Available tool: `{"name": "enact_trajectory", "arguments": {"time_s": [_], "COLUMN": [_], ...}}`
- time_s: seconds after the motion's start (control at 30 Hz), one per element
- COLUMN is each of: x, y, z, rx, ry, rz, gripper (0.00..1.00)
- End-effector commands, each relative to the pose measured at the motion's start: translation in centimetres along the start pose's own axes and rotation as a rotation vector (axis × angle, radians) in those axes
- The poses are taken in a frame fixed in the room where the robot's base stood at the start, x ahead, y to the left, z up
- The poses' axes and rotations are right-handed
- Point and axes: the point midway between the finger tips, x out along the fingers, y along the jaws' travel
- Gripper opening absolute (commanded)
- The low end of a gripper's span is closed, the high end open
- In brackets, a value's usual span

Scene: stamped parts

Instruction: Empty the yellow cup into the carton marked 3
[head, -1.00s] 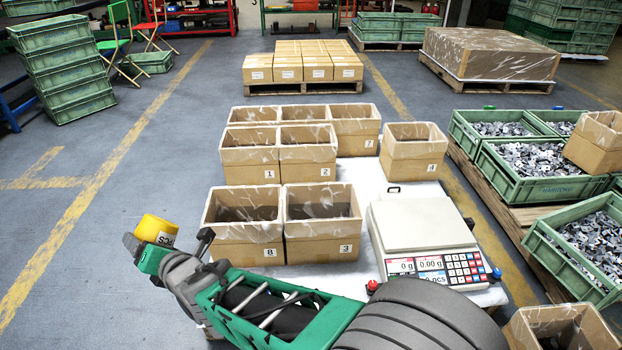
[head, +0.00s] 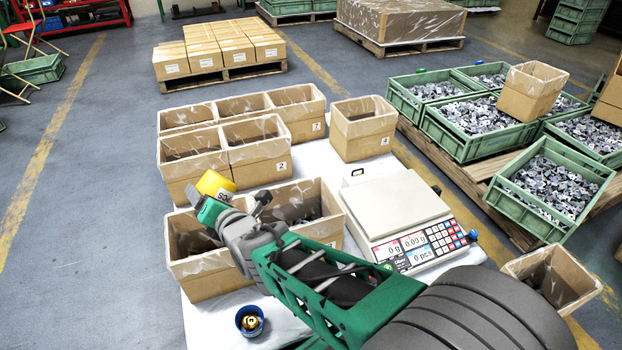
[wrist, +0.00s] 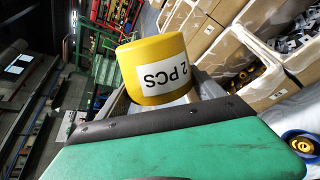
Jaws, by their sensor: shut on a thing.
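My gripper (head: 230,202) is shut on the yellow cup (head: 214,184). In the head view the cup appears tilted, in line with the back rim of the front left carton (head: 205,291); its height above the cartons is hard to judge. In the wrist view the cup (wrist: 152,62) shows a rounded yellow end and a white label reading "2 PCS". Its mouth and contents are hidden.
A blue cup (head: 242,331) with brass parts stands on the white table at the front. A scale (head: 392,205) stands right of carton 3. More cartons (head: 259,160) stand behind it, one apart (head: 362,146). Green crates (head: 470,150) of metal parts are at right.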

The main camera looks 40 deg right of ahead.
Motion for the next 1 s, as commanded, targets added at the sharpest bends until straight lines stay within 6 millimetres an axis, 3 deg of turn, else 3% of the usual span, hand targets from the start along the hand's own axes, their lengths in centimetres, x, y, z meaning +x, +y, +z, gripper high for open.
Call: {"name": "enact_trajectory", "arguments": {"time_s": [0.13,0.23,0.5,0.7,0.83,1.0], "x": [1.3,3.4,9.1,11.5,12.1,12.0], "y": [-1.6,-4.2,-14.7,-22.3,-24.8,-25.4], "z": [0.8,2.4,7.6,9.9,10.6,11.3], "rx": [0.015,0.038,0.109,0.14,0.148,0.191], "ry": [-0.026,-0.072,-0.236,-0.33,-0.36,-0.362], "rz": [-0.027,-0.068,-0.196,-0.264,-0.284,-0.279], "gripper": [0.36,0.36,0.36,0.36,0.36,0.36]}}
